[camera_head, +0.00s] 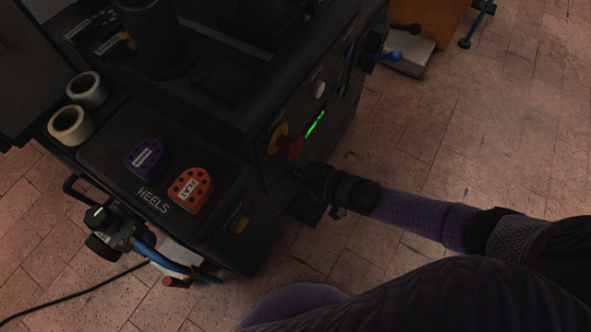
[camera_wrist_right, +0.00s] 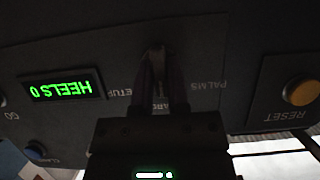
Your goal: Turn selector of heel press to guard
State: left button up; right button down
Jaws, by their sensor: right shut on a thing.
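The heel press is the large dark machine, with its control panel (camera_head: 262,190) on the side facing my right arm. My right gripper (camera_head: 303,174) reaches this panel below the red emergency stop. In the right wrist view my right gripper (camera_wrist_right: 162,88) is shut on the selector (camera_wrist_right: 155,57), a small dark knob between the fingertips. The panel words around it appear upside down: SETUP to the left, PALMS to the right, and a partly hidden word ending in ARD behind the fingers. I cannot tell which mark the knob points at. My left gripper is not in view.
A red emergency stop (camera_head: 291,147) on a yellow ring sits close above my right gripper. A green display (camera_wrist_right: 61,89) reads HEELS 0. An amber RESET button (camera_wrist_right: 300,92) is on the panel. Purple (camera_head: 146,157) and orange (camera_head: 190,190) heels lie on top. Tiled floor right is open.

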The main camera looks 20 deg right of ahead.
jog(key=c, duration=0.8)
grip_release()
jog(key=shift+o, duration=0.9)
pick_arm(q)
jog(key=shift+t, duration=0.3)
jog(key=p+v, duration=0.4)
jog(key=p, duration=0.1)
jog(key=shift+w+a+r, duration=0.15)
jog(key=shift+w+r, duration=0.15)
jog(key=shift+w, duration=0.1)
pick_arm(e)
jog(key=v, duration=1)
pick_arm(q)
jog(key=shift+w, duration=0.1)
pick_arm(e)
jog(key=shift+f, duration=0.1)
